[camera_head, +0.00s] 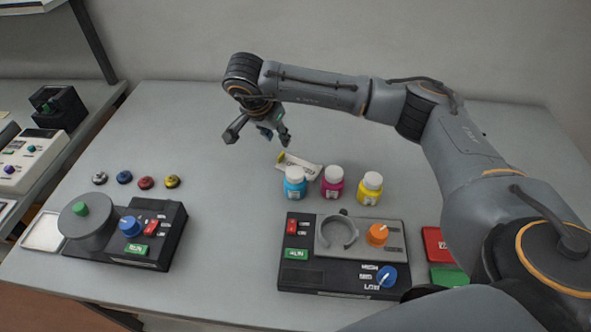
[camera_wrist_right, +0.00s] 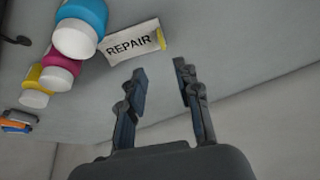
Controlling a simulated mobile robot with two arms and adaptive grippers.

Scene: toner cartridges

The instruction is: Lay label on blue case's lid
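A white label (camera_head: 300,166) printed REPAIR, with a yellow end, lies on the table behind the bottles. The label also shows in the right wrist view (camera_wrist_right: 133,42), just beyond the fingertips. My right gripper (camera_head: 258,137) is open and empty, above and a little left of the label in the head view. Its two fingers stand apart in the right wrist view (camera_wrist_right: 160,71), with nothing between them. I cannot make out a blue case with certainty. A small blue and orange thing (camera_wrist_right: 17,122) shows at the left edge of the right wrist view. My left gripper is not in view.
Cyan (camera_head: 294,184), magenta (camera_head: 332,183) and yellow (camera_head: 370,190) bottles stand close to the label. A control box (camera_head: 345,278) is in front. Another device (camera_head: 150,248) stands left, with several small knobs behind it. Red (camera_head: 435,246) and green (camera_head: 449,277) flat things lie right, partly behind my arm.

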